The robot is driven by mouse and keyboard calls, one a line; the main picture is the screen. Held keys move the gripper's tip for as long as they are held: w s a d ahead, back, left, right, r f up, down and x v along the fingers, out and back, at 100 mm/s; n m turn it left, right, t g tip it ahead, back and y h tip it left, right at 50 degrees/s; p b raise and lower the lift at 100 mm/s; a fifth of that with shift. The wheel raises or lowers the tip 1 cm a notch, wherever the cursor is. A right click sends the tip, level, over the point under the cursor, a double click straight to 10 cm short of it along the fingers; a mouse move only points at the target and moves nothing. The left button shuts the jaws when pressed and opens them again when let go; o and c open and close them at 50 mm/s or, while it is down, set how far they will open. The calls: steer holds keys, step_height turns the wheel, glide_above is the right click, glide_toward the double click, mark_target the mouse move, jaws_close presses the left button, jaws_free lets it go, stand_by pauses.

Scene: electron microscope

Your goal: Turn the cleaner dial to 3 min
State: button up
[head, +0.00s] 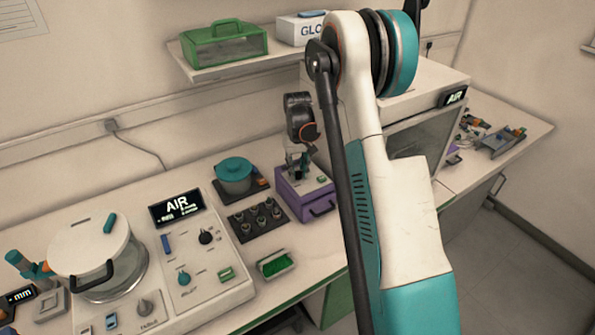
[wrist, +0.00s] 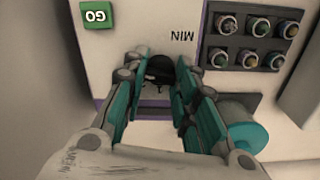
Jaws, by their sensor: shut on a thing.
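The cleaner is a purple box with a pale top (head: 303,181), in the middle of the bench in the head view. Its pale top panel (wrist: 140,40) fills the middle of the wrist view, with upside-down "MIN" lettering. The dark dial (wrist: 160,67) sits between my fingertips, partly hidden by them. My gripper (wrist: 158,76) is shut on the dial, with one teal finger on each side. In the head view my gripper (head: 298,168) reaches down onto the cleaner's top. The dial's pointer and scale marks are not readable. A green GO button (wrist: 97,16) is on the panel.
A black rack of vials (head: 256,219) stands left of the cleaner, also in the wrist view (wrist: 252,37). A teal-lidded pot (head: 234,174) stands behind the rack. A white AIR console (head: 205,265) is further left. A green tray (head: 275,263) lies near the front edge.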

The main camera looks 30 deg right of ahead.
steer(key=shift+n, duration=1.1)
steer(key=o, duration=1.1)
steer(key=shift+r, duration=0.1)
step_height(320, 180, up, 12)
steer(key=shift+f, duration=0.1)
